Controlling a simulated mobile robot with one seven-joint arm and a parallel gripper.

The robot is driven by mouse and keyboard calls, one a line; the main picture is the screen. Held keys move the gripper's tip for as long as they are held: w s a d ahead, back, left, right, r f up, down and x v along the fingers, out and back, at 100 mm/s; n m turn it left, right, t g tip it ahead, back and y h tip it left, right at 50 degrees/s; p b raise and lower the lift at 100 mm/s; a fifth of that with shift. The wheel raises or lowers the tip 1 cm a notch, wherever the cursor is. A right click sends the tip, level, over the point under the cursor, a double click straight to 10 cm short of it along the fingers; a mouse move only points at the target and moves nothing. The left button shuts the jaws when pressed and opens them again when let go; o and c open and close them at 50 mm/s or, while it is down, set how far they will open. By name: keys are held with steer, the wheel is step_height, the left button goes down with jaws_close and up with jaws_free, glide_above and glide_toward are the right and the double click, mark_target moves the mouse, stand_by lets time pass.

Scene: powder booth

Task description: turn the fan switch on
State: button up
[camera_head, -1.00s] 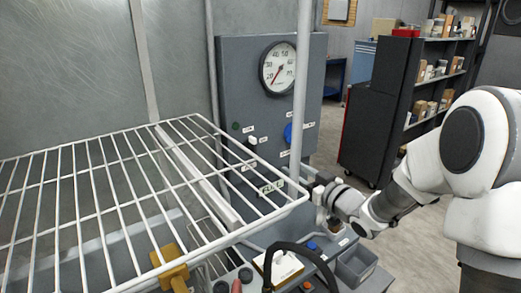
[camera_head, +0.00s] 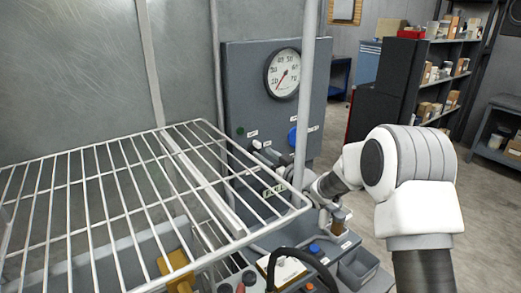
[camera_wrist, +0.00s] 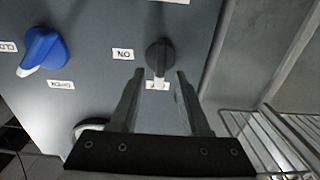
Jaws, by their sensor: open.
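The fan switch is a dark rotary knob (camera_wrist: 160,52) with a pale pointer, on the grey panel in the wrist view. An upside-down "ON" label (camera_wrist: 124,54) is beside it. Its pointer points toward a second label (camera_wrist: 158,86), partly covered and unreadable. My gripper (camera_wrist: 160,73) is open, with one finger on each side of the pointer end; I cannot tell whether they touch it. In the head view the switch shows small and pale (camera_head: 257,144) on the panel (camera_head: 243,103).
A blue knob (camera_wrist: 42,50) is left of the switch in the wrist view. A round gauge (camera_head: 283,74) tops the panel. A white wire rack (camera_head: 110,190) and upright post (camera_head: 306,90) stand in front. A cart with a grey bin (camera_head: 358,268) is below.

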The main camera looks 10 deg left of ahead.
steer(key=shift+x, duration=1.4)
jaws_close()
